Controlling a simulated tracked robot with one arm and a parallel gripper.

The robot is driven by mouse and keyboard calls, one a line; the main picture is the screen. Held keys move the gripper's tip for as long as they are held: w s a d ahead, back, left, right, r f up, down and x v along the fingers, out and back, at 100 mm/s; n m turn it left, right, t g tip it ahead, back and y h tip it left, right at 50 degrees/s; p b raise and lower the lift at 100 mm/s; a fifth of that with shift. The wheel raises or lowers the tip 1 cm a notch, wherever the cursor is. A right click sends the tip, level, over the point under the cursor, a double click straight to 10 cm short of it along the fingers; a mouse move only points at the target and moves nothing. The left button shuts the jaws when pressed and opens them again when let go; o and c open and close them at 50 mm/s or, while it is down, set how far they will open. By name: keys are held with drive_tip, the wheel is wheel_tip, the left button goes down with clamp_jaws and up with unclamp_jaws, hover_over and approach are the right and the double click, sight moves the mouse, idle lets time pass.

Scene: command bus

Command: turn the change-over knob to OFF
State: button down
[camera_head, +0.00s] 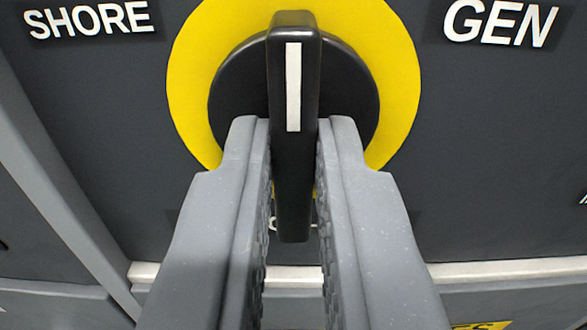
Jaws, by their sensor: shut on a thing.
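The change-over knob (293,55) is a black bar handle on a round black hub, set on a yellow disc (395,80). The bar stands about upright in the picture, with its white pointer line on the upper part. The white SHORE label (88,18) is at the upper left and the white GEN label (500,22) at the upper right. A bit of white lettering shows behind the bar's lower end, mostly hidden, so I cannot read it. My gripper (294,140) is shut on the bar, with one grey finger on each side of its lower half.
The dark panel (90,130) around the disc is flat and clear. A light ledge (500,270) runs below it. A grey frame edge (50,180) slants along the left. A yellow label (485,325) is cut off at the lower right.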

drive_tip(key=shift+f, duration=0.35)
drive_tip(key=c, duration=1.5)
unclamp_jaws()
drive_tip(key=shift+r, duration=0.1)
drive_tip(key=s, duration=1.3)
drive_tip(key=shift+s+d, duration=0.25)
drive_tip(key=shift+s, duration=0.1)
